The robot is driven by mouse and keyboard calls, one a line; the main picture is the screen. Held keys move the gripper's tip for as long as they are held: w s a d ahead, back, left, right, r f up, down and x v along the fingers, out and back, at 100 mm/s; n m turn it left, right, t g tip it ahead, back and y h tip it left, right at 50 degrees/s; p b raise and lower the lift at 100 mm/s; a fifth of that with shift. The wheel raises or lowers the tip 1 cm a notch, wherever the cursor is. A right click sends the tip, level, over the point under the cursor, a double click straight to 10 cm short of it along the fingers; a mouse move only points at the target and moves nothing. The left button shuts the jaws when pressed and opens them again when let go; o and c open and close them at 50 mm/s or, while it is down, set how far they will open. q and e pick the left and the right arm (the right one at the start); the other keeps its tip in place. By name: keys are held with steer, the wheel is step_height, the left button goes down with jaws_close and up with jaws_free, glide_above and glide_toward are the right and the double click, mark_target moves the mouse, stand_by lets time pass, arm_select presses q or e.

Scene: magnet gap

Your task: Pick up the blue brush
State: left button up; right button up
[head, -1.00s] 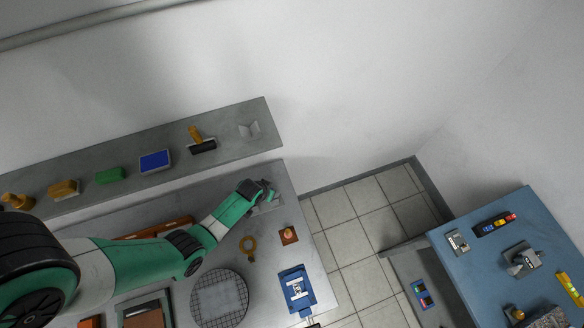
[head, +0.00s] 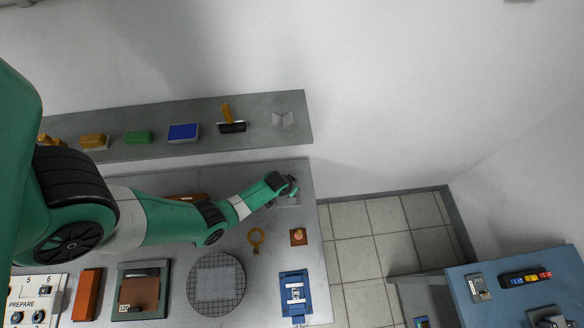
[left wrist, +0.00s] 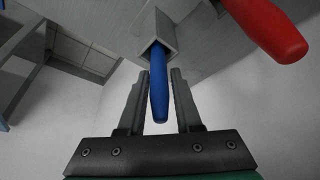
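The blue brush (left wrist: 158,88) shows in the left wrist view as a rounded blue handle. Its far end goes into a grey square tube (left wrist: 153,38). My left gripper (left wrist: 160,84) is open, with one finger on each side of the handle and narrow gaps showing. In the head view my left gripper (head: 291,185) is at the right end of the grey bench, by a small grey holder (head: 286,201). The brush cannot be made out in the head view. My right gripper is not in view.
A red handle (left wrist: 266,26) is close to the gripper's right in the wrist view. A shelf (head: 300,125) runs behind.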

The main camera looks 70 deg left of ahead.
arm_select(q)
jaws_close()
steer(key=shift+r, duration=0.1)
